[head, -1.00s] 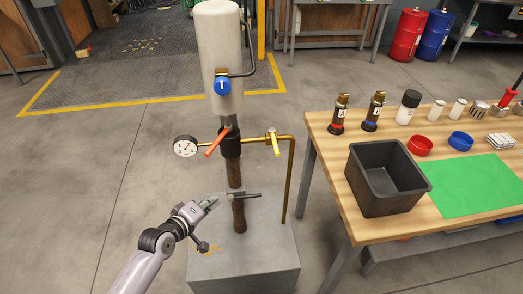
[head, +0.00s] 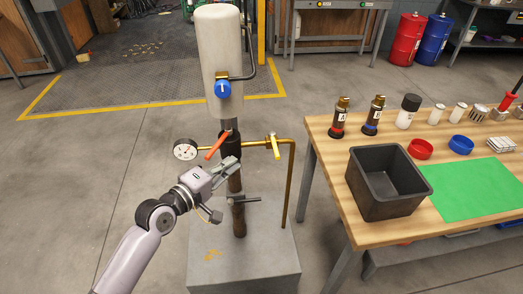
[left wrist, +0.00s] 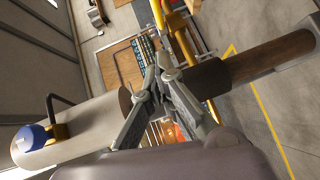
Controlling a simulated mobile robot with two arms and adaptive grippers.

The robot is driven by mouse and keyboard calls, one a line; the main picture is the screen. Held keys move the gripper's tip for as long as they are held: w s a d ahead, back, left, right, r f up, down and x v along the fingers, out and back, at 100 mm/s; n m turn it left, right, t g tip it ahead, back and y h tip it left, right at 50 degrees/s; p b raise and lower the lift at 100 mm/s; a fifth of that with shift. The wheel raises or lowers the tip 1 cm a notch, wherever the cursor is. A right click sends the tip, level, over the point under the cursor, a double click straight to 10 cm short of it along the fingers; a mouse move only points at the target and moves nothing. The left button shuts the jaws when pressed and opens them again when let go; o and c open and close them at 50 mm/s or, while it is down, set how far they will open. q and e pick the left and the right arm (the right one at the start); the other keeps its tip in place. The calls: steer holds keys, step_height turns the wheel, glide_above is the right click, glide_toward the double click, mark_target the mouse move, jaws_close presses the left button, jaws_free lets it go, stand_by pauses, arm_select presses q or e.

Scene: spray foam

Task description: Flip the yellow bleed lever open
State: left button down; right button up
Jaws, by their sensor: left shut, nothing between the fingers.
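The yellow bleed lever (head: 276,147) hangs down and slightly tilted from a brass valve on the brass pipe (head: 290,180), right of the dark central column. My left gripper (head: 233,165) is shut and empty. In the head view it is in front of the column, left of the yellow lever and a little lower, with a gap between them. The red lever (head: 217,146) slants just above the gripper. In the left wrist view the closed fingers (left wrist: 163,75) show near the brass pipe (left wrist: 182,42); I cannot clearly tell the yellow lever apart there. My right gripper is out of view.
A gauge (head: 186,149) sits left of the column. A blue knob (head: 222,88) is on the white tank (head: 217,40) above. A dark handle (head: 244,200) crosses the lower column. The wooden table (head: 318,128) with a black bin (head: 388,205) stands right.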

arm_select(q)
glide_toward(273, 142)
steer(key=w+a, duration=0.2)
steer(key=shift+w+d+f+p, duration=0.1)
steer(key=shift+w+d+p, duration=0.2)
steer(key=shift+d, duration=0.45)
steer(key=shift+w+d+f+p, duration=0.15)
steer(key=shift+d+p, duration=0.3)
steer(key=shift+d, duration=0.25)
steer(key=shift+w+d+p, duration=0.2)
steer(key=shift+d+p, duration=0.15)
steer(key=shift+d, duration=0.4)
